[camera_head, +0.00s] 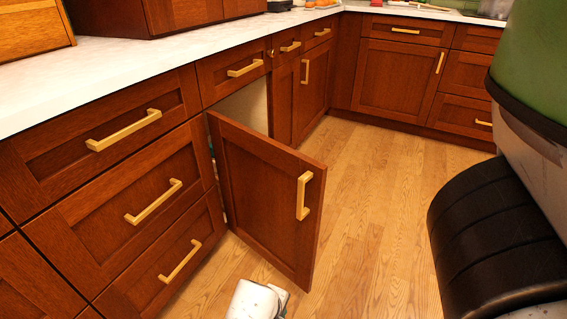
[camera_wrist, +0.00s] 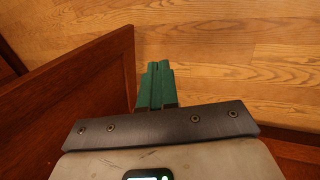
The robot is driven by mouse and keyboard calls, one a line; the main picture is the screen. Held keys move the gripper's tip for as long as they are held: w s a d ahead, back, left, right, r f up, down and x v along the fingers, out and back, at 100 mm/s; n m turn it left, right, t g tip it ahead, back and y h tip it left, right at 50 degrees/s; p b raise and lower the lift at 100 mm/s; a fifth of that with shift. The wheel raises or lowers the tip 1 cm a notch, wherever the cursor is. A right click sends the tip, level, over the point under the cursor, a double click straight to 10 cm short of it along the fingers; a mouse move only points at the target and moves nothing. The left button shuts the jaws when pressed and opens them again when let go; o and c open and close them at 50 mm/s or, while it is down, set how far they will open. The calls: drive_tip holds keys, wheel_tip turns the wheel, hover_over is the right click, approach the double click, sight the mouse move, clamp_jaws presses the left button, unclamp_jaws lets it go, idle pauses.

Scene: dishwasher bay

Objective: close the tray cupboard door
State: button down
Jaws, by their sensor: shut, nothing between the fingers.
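The tray cupboard door (camera_head: 265,190) is dark reddish-brown wood with a brass bar handle (camera_head: 304,196). It stands wide open, swung out from its hinge side on the left over the floor. Part of the pale cupboard interior (camera_head: 247,107) shows above it. In the wrist view my gripper (camera_wrist: 157,66) has green fingers, shut together and empty. A brown wooden panel, apparently the door (camera_wrist: 95,85), lies just left of the fingers; I cannot tell whether they touch.
A drawer stack (camera_head: 120,190) stands left of the opening, under a white counter (camera_head: 130,75). More brown cabinets (camera_head: 400,78) line the back. The wooden floor (camera_head: 375,190) is clear right of the door. A reddish-brown panel edge (camera_wrist: 298,150) shows at the wrist view's lower right.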

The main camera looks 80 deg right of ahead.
drive_tip(key=w+d+r+m+g+h+p, duration=0.1)
drive_tip(key=d+r+g+h+p, duration=0.15)
drive_tip(key=r+p, duration=0.4)
drive_tip(key=w+d+r+m+g+h+p, duration=0.1)
drive_tip(key=w+d+r+g+h+p, duration=0.1)
drive_tip(key=d+r+h+p, duration=0.45)
drive_tip(key=m+g+h+p, duration=0.1)
drive_tip(key=g+h+p, duration=0.15)
drive_tip(key=p, duration=0.45)
approach(300, 163)
drive_tip(key=p+x, duration=0.1)
drive_tip(key=x, duration=0.6)
